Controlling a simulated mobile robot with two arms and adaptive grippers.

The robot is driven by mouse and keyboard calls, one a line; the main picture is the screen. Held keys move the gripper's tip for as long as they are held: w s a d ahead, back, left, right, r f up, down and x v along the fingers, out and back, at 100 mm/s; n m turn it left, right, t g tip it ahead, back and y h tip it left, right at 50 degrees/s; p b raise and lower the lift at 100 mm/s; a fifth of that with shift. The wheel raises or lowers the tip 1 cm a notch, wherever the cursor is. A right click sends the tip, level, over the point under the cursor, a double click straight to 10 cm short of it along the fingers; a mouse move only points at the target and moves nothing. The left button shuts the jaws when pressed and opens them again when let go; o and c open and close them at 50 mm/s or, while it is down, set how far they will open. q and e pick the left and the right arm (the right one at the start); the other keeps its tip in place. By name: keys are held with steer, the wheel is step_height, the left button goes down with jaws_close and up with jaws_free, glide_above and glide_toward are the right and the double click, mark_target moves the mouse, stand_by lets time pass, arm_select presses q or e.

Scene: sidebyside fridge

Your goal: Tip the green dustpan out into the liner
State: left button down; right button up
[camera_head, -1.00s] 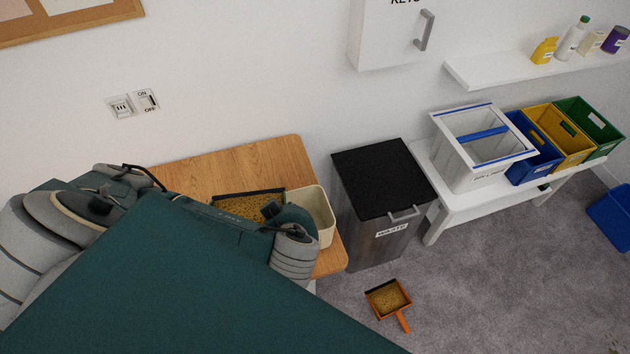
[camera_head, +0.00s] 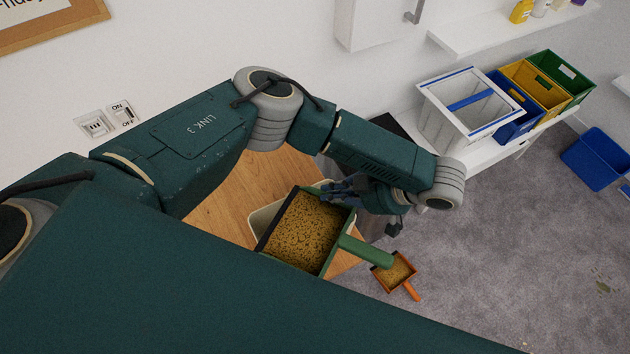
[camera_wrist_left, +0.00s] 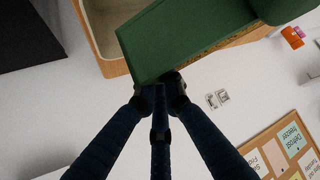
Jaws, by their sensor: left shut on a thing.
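The green dustpan (camera_head: 363,248) is full of brown grains (camera_head: 305,228), and its handle points to the lower right in the head view. My left gripper (camera_head: 338,190) is shut on the pan's edge, apart from the handle. The pan hangs over the wooden table, partly covering a cream open container (camera_head: 262,218). The wrist view shows the pan's green underside (camera_wrist_left: 185,40), the fingers (camera_wrist_left: 160,88) at its edge and the cream container (camera_wrist_left: 92,35) beyond. A white box with blue edge strips (camera_head: 432,122) stands on the bench; I cannot tell which container is the liner. My right gripper is out of view.
The dark-lidded waste bin (camera_head: 390,128) is mostly hidden behind my arm. An orange dustpan (camera_head: 397,272) with grains lies on the floor. Blue (camera_head: 515,108), yellow (camera_head: 545,95) and green crates (camera_head: 563,78) stand beside the white box. The grey floor at right is mostly free.

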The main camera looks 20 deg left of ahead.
arm_select(q)
steer(key=shift+d+f+h, duration=0.2)
steer(key=shift+f+h, duration=0.15)
steer(key=shift+f, duration=0.2)
steer(key=shift+d+f+h, duration=0.2)
steer(key=shift+f+h, duration=0.15)
steer(key=shift+f, duration=0.2)
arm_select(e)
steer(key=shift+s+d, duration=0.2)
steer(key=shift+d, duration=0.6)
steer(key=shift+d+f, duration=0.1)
